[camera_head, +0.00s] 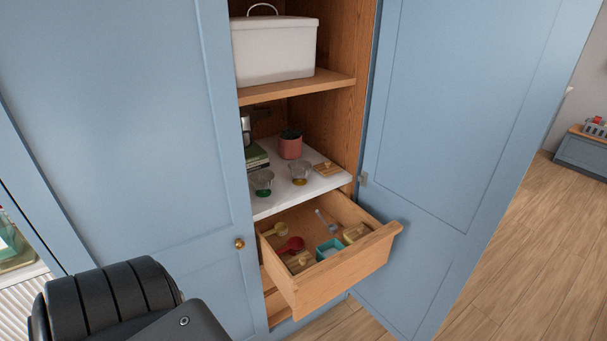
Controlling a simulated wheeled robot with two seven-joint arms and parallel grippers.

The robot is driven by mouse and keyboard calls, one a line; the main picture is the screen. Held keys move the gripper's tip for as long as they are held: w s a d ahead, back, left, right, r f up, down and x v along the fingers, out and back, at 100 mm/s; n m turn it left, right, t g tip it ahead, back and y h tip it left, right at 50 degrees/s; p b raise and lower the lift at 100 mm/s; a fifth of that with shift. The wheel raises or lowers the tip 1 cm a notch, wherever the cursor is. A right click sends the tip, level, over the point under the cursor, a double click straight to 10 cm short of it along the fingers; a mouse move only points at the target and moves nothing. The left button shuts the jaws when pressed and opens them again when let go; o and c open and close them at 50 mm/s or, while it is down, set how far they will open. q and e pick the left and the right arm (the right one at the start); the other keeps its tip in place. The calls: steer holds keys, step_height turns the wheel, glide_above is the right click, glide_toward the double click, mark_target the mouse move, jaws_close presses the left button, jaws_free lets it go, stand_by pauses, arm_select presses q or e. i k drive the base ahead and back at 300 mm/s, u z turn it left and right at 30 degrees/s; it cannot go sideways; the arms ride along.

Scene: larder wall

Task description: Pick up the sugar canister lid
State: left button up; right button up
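I cannot tell for sure which thing is the sugar canister lid. A pink canister (290,147) with a dark top stands on the white shelf (285,200) inside the open cupboard; whether that top is a lid or an opening is unclear. A small flat wooden piece (327,168) lies at the shelf's right side. The open drawer (342,275) below holds wooden pieces, one at the front left (299,262) and one at the right (356,232). Part of my dark arm shows at the lower left, but neither gripper's fingers are in view.
Two small glass vessels (262,181) (300,173) stand near the shelf's front. The drawer also holds a yellow scoop (276,230), a red scoop (291,245) and a teal box (328,249). A white bin (274,52) is above. The right door (455,130) stands open.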

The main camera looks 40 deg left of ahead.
mark_target(328, 168)
steer(key=z, duration=0.45)
steer(key=k, duration=0.1)
steer(key=u, duration=2.35)
